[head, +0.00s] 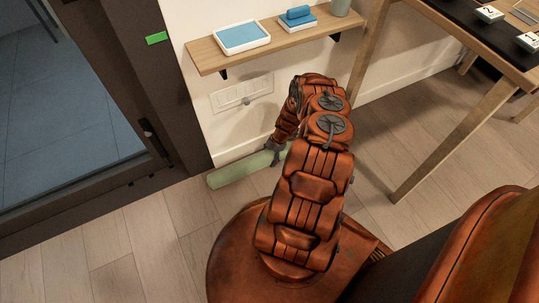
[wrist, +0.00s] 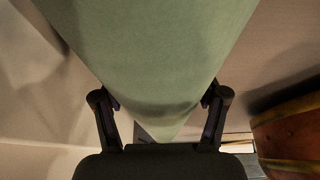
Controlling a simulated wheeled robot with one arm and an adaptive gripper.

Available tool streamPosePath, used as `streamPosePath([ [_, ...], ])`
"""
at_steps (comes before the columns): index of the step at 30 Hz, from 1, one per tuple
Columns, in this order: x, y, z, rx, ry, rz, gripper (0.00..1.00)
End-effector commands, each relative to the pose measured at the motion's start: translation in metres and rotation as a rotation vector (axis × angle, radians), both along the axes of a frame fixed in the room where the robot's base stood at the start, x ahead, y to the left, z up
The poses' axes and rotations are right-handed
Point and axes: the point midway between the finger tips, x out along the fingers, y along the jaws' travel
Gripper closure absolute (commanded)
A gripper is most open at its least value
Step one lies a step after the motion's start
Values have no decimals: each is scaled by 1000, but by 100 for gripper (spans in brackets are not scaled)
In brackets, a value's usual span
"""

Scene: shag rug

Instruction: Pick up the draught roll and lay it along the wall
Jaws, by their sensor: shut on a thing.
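The draught roll (head: 238,170) is a pale green cylinder low by the foot of the wall in the head view. Its left end shows, and my arm hides its right part. My gripper (head: 275,147) is at the roll, mostly hidden behind my arm in that view. In the wrist view the green roll (wrist: 160,50) fills the upper middle, and the two dark fingers of my gripper (wrist: 160,102) press on it from both sides. I cannot tell whether the roll touches the floor.
A wall shelf (head: 275,46) with a blue-and-white tray (head: 242,37) hangs above the roll. A vent plate (head: 242,94) is on the wall below it. A dark door frame (head: 135,80) stands left. A wooden table (head: 480,45) stands right. The floor (head: 130,240) at front left is clear.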

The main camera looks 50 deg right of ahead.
Motion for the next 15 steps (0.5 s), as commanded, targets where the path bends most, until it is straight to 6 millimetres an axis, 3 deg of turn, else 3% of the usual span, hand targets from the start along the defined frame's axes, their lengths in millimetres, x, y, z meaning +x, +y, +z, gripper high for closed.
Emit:
streamPosePath([
  [8, 0, -1, 0, -1, -1, 0, 97],
  [9, 1, -1, 0, -1, -1, 0, 24],
  [15, 0, -1, 0, -1, -1, 0, 3],
])
